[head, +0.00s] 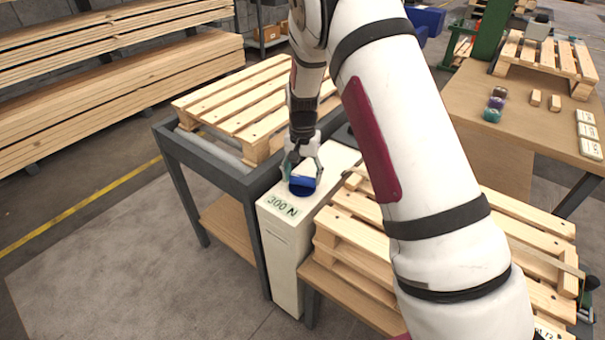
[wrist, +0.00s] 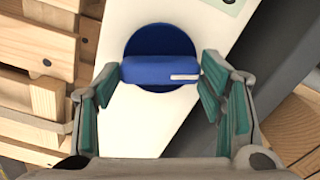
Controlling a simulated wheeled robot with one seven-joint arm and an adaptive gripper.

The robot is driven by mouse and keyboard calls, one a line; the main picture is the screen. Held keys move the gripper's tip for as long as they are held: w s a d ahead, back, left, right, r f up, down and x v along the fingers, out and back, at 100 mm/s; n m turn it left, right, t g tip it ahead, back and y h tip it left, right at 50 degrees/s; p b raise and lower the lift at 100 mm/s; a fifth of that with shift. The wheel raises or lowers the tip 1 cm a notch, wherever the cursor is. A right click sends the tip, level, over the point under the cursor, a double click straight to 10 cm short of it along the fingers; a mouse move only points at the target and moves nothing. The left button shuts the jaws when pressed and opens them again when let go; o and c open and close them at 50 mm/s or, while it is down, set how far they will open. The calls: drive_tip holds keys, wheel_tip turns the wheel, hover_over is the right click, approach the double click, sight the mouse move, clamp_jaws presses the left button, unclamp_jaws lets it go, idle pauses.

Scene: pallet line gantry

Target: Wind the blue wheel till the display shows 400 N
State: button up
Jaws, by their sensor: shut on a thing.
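The blue wheel (head: 302,185) sits on top of a narrow white cabinet (head: 285,250) in the head view. In the wrist view the wheel (wrist: 160,42) is a dark blue disc with a raised blue bar across it, and the bar carries a pale mark near its right end. My gripper (head: 303,172) points down over the wheel. In the wrist view its green-padded fingers are shut on the two ends of the bar. The display (head: 282,206) on the cabinet's top front reads 300 N. Only its corner shows in the wrist view.
A pallet on a grey-framed table (head: 215,165) stands left of the cabinet, and stacked pallets (head: 345,240) stand close on its right. A wooden table (head: 500,120) with small coloured objects and number cards is at the right. The floor at lower left is clear.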

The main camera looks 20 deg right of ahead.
sight(303, 177)
idle(0.5)
drive_tip(key=o, duration=1.2)
drive_tip(key=shift+c, duration=0.2)
wheel_tip(303, 177, up, 12)
